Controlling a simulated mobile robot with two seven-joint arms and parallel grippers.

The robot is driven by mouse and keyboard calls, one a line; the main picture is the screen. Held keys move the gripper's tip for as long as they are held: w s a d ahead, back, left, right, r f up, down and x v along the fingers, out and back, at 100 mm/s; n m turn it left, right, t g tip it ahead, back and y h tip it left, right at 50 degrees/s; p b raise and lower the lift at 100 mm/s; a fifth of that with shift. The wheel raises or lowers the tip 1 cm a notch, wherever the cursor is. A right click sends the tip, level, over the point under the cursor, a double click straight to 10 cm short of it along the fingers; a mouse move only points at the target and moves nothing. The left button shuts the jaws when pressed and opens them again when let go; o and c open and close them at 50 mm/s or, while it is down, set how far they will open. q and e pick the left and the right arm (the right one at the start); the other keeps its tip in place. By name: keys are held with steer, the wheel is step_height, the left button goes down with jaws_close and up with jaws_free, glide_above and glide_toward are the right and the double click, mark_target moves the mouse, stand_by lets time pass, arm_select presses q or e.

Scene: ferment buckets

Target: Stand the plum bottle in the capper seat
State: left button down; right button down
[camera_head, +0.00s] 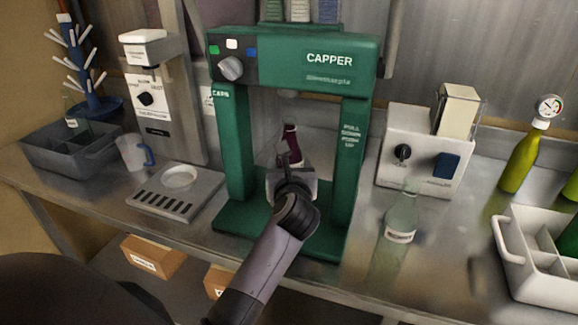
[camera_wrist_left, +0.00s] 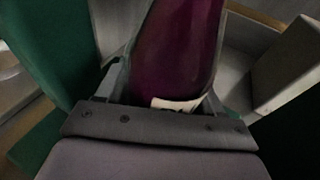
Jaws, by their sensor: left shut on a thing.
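The green capper (camera_head: 290,60) stands on the steel counter with two posts and a green base (camera_head: 315,242). The plum bottle (camera_head: 291,145) is a dark purple bottle seen between the posts, leaning slightly in the picture. My left gripper (camera_head: 291,172) reaches between the posts and is shut on the bottle. In the left wrist view the bottle (camera_wrist_left: 178,50) fills the space between the fingers (camera_wrist_left: 160,95), with a pale label low on it. The capper seat and the bottle's lower end are hidden by my gripper and arm. My right gripper is not in view.
A clear bottle (camera_head: 401,218) stands right of the capper, before a white machine (camera_head: 417,158). A white crate (camera_head: 510,258) and a green bottle with a gauge (camera_head: 521,160) are far right. A drip tray (camera_head: 172,205) and blue-handled jug (camera_head: 132,152) are left.

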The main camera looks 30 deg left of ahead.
arm_select(q)
steer(key=shift+f, duration=0.3)
stand_by(1.1)
